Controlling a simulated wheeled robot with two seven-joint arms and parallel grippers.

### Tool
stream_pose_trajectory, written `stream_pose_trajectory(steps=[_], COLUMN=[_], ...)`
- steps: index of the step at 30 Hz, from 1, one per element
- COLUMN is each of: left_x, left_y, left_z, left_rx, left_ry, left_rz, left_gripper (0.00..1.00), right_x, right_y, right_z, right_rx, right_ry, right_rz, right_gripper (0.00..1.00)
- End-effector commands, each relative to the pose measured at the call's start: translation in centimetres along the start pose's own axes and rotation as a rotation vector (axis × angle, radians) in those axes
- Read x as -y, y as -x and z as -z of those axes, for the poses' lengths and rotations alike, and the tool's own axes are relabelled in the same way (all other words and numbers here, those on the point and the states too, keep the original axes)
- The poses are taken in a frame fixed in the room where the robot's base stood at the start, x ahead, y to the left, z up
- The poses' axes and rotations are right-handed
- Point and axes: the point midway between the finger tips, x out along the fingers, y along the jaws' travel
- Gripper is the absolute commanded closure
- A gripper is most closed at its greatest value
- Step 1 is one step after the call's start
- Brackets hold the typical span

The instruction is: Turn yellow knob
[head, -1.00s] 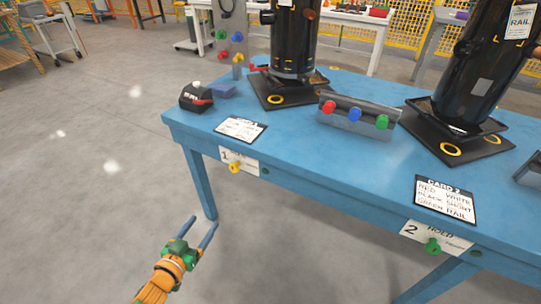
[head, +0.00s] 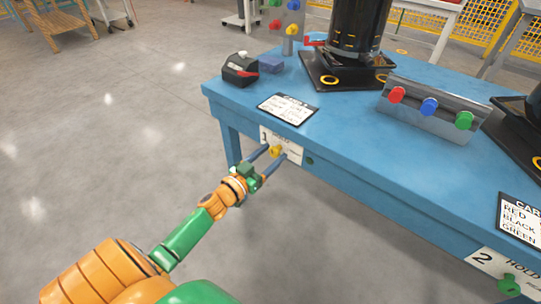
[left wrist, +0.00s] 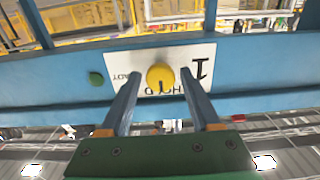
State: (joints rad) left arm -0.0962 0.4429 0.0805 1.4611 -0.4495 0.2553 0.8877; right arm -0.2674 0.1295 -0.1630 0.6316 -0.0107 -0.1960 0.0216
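The yellow knob (head: 275,152) sits on a white label marked 1 (head: 291,146) on the front edge of the blue table. My left gripper (head: 275,157) is open, with one finger on each side of the knob in the head view. In the left wrist view the knob (left wrist: 160,77) shows between and just past the fingertips (left wrist: 160,76). The fingers look apart from it, and I cannot tell how much depth is left between them. My right gripper is not in view.
The blue table (head: 340,115) carries a card (head: 288,108), a black and red device (head: 240,69), a box with red, blue and green buttons (head: 430,108) and a black cylinder on a base (head: 357,30). A green knob (head: 509,285) is at label 2.

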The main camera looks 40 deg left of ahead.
Motion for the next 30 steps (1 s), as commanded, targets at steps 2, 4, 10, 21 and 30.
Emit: stream_pose_trajectory(steps=[2,4,10,21,30], left_x=[-0.01,-0.01,-0.02,0.00,0.03], left_y=[0.01,0.02,0.03,0.02,0.02], left_z=[-0.01,-0.01,-0.03,0.04,0.03], left_rx=[0.000,0.000,0.000,0.000,0.000], left_ry=[0.000,0.000,-0.001,-0.130,-0.401], left_rz=[0.000,0.000,0.000,0.001,0.001], left_gripper=[0.61,0.80,1.00,1.00,1.00], right_x=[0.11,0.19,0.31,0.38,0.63], right_y=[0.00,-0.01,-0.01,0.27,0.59], right_z=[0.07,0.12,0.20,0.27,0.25], right_rx=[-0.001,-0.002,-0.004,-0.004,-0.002], right_ry=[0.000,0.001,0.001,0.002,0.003], right_rz=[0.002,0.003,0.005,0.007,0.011], right_gripper=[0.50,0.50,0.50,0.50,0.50])
